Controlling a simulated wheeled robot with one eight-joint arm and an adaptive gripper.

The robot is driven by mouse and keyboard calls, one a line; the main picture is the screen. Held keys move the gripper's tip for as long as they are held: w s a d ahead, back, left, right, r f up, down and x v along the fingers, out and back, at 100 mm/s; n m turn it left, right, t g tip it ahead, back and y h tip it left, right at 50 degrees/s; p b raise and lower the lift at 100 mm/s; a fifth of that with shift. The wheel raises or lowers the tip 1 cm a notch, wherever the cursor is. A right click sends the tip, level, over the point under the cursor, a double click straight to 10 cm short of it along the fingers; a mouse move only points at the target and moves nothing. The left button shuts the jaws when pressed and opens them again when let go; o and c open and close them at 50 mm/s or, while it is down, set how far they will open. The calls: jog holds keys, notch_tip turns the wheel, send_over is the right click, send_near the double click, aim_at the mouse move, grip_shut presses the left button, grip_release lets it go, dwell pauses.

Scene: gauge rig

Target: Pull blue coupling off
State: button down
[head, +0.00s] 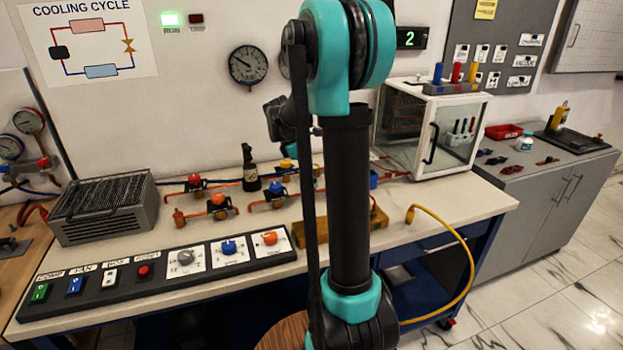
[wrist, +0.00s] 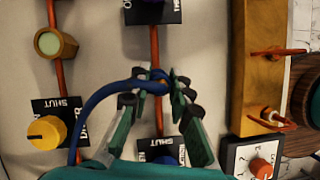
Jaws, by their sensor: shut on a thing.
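My gripper (wrist: 157,90) points down at a vertical copper pipe (wrist: 154,48) in the wrist view. Its green and black fingers are closed around the blue coupling (wrist: 148,74) at the end of a blue hose (wrist: 96,102). The coupling sits over an orange-brass fitting on the pipe, partly hidden by the fingers. I cannot tell whether it is still joined to that fitting. The hose curves down to the left and passes behind my gripper body.
In the wrist view a yellow knob (wrist: 45,131) and a brass sight glass (wrist: 56,43) are on the left. A brass block (wrist: 246,60) is on the right. In the head view a control panel (head: 150,268) lies along the bench front, and a glass-doored cabinet (head: 437,128) stands right.

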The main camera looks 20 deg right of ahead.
jog(key=shift+r, duration=0.1)
dwell(0.3)
jog(key=shift+r, duration=2.45)
